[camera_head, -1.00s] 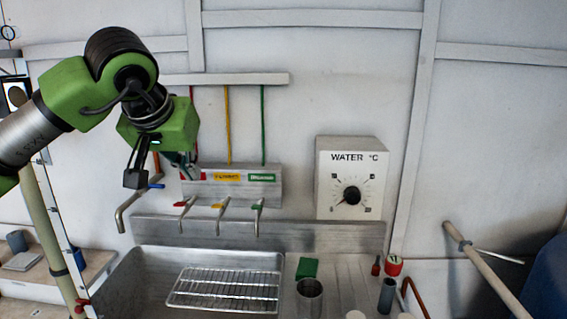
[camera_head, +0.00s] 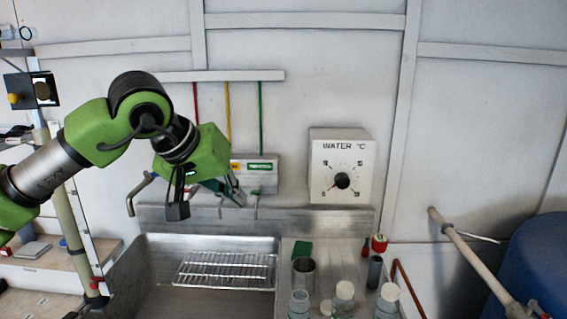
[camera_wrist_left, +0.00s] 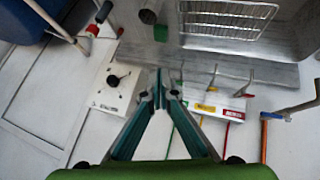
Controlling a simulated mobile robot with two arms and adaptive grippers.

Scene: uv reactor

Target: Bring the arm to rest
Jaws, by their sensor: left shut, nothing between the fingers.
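My left arm comes in from the left in the head view, with its green wrist raised in front of the wall above the sink. My left gripper (camera_head: 238,197) points down and right, in front of the tap panel (camera_head: 262,168), covering part of it. In the left wrist view the teal fingers of the gripper (camera_wrist_left: 160,82) come together at their tips. They are shut with nothing between them. My right gripper is in neither view.
A steel sink (camera_head: 150,265) with a wire rack (camera_head: 226,270) lies below the arm. A white water temperature box (camera_head: 340,165) hangs on the wall to the right. Glass bottles (camera_head: 344,300) and a steel cup (camera_head: 304,271) stand right of the sink. A stand with a pole (camera_head: 72,225) is at left.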

